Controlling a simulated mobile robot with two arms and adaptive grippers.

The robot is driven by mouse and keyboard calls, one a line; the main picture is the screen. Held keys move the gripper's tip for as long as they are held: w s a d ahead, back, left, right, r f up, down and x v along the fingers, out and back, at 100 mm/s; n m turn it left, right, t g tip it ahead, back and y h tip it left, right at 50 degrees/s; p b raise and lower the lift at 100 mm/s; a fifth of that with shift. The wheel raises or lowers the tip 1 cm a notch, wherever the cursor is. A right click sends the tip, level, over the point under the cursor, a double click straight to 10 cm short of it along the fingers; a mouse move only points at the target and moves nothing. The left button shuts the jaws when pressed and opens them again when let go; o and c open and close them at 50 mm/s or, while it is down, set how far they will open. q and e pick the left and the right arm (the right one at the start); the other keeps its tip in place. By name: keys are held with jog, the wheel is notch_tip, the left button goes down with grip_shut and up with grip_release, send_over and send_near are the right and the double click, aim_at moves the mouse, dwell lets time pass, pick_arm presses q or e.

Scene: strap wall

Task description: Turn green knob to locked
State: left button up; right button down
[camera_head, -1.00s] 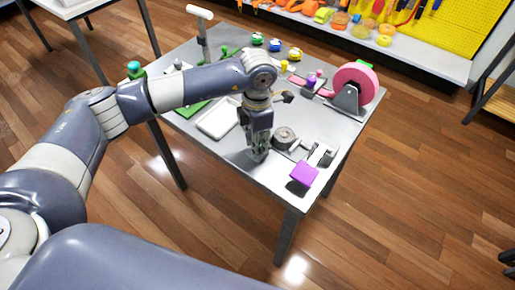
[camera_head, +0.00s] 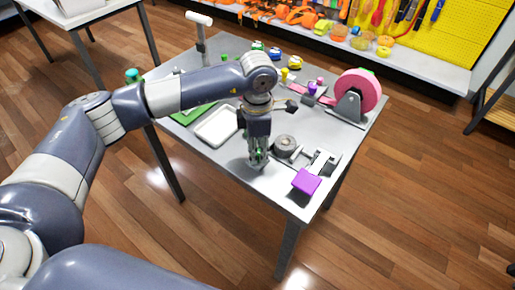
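My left gripper (camera_head: 258,160) points straight down, low over the front part of the grey table (camera_head: 232,172). Its fingers look close together with a faint green tint between them. I cannot tell whether they hold anything. Several green things show: a round green knob-like piece (camera_head: 257,46) at the back of the table, a small green piece (camera_head: 224,57) behind my arm, and a green-topped piece (camera_head: 132,75) at the left edge. I cannot tell which is the green knob, nor read a locked mark. My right gripper is not in view.
A grey disc (camera_head: 285,145), a metal clamp-like part (camera_head: 322,161) and a purple block (camera_head: 306,181) lie right of the gripper. A white tray (camera_head: 216,125) lies to its left. A pink reel (camera_head: 358,88) and a white-topped post (camera_head: 200,35) stand farther back.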

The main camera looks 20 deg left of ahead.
pick_arm(q)
jog(key=o, duration=0.4)
notch_tip(320, 180, up, 12)
dwell(0.5)
dwell(0.4)
